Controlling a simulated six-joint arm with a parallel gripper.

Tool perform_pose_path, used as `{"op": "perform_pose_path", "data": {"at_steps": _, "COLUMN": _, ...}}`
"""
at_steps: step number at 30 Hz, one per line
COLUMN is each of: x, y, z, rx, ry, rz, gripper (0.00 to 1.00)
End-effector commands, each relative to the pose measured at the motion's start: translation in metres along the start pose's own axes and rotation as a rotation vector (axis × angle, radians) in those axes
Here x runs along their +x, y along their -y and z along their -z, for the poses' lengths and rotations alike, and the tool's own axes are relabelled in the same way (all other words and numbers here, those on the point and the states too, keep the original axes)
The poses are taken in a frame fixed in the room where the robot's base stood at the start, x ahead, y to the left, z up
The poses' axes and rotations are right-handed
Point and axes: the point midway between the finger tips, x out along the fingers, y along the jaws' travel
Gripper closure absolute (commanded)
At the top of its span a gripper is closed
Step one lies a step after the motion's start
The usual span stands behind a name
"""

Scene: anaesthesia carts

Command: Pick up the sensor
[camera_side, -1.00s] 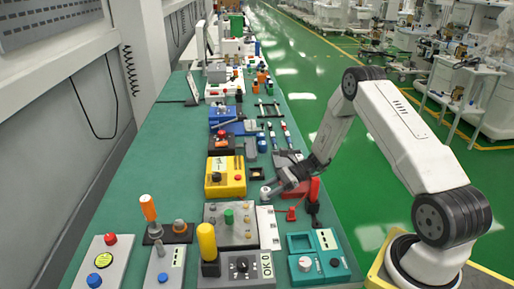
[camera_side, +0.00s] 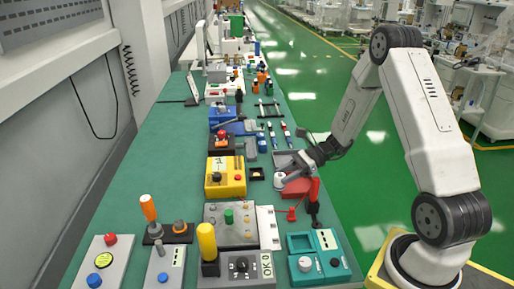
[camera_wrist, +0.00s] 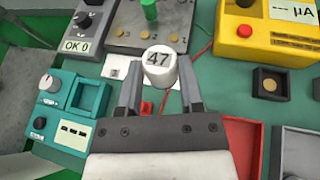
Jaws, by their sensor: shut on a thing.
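The sensor (camera_wrist: 160,70) is a white cylinder with "47" on its top face, seen in the wrist view. My gripper (camera_wrist: 161,84) is shut on it, with one grey finger on each side. In the side view the sensor shows as a small white piece (camera_side: 280,181) at the tip of my gripper (camera_side: 285,173), at the right side of the green bench. It appears held above the bench top. Its lower part is hidden in the wrist view.
A yellow meter box (camera_side: 225,177) stands left of my gripper. A grey panel with a green knob (camera_side: 229,217) and a white card (camera_side: 268,228) lie nearer. A red tray (camera_wrist: 243,143) is close by on the right in the wrist view. A teal box (camera_side: 319,259) stands at the front right.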

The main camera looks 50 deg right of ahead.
Motion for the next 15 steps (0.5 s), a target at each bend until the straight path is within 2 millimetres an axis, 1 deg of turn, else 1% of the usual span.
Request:
{"op": "perform_pose_path", "data": {"at_steps": 1, "x": -0.005, "y": -0.009, "z": -0.003, "rx": 0.001, "ry": 0.0, "rz": 0.002, "gripper": 1.0}}
{"op": "perform_pose_path", "data": {"at_steps": 6, "x": -0.017, "y": -0.035, "z": -0.011, "rx": 0.001, "ry": 0.0, "rz": 0.002, "gripper": 1.0}}
{"op": "perform_pose_path", "data": {"at_steps": 12, "x": -0.028, "y": -0.059, "z": -0.018, "rx": 0.001, "ry": 0.0, "rz": 0.002, "gripper": 1.0}}
{"op": "perform_pose_path", "data": {"at_steps": 15, "x": -0.032, "y": -0.067, "z": -0.02, "rx": 0.0, "ry": -0.001, "rz": 0.001, "gripper": 1.0}}
